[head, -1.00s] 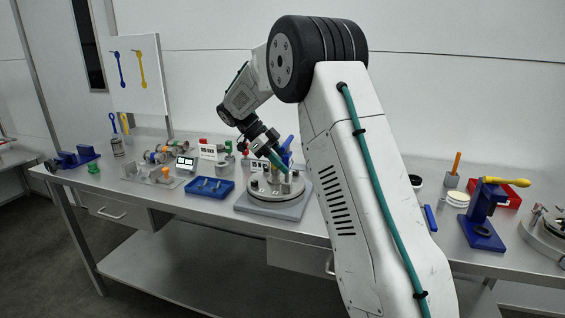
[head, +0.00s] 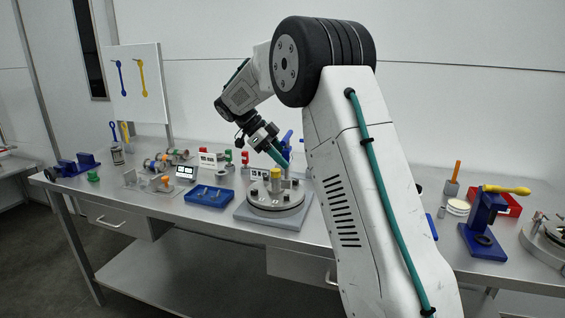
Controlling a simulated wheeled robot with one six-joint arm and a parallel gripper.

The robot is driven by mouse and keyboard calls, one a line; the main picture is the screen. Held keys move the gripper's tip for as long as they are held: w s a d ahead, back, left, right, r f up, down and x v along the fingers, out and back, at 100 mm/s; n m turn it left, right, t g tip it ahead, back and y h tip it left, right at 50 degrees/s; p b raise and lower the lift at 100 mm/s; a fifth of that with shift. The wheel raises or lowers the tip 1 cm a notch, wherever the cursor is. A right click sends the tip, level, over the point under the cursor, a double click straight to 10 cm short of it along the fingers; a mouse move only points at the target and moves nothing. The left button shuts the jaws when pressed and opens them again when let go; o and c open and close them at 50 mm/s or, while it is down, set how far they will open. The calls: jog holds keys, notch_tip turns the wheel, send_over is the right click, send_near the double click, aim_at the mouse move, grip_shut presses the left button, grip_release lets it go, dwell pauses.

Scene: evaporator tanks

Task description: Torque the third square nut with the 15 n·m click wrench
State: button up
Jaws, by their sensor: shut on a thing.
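My gripper (head: 280,160) is above the round grey fixture (head: 262,209) at the middle of the bench. It appears shut on a blue tool (head: 288,139), probably a wrench, whose upper part shows just right of the gripper. The tool's lower end cannot be made out. A yellow cylindrical piece (head: 276,173) stands on top of the fixture, below the gripper. Small grey parts stand around it, but the square nuts are too small to tell apart. The fixture sits on a square grey base plate. My arm covers the bench right of it.
A blue tray (head: 191,199) with small parts lies left of the fixture. Small displays and label cards (head: 208,160) stand behind it. At right, a yellow-handled tool (head: 505,189) rests on a blue stand (head: 481,240), near a red tray (head: 510,207). A tool board (head: 135,85) stands at back left.

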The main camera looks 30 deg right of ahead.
jog(key=shift+r, duration=1.35)
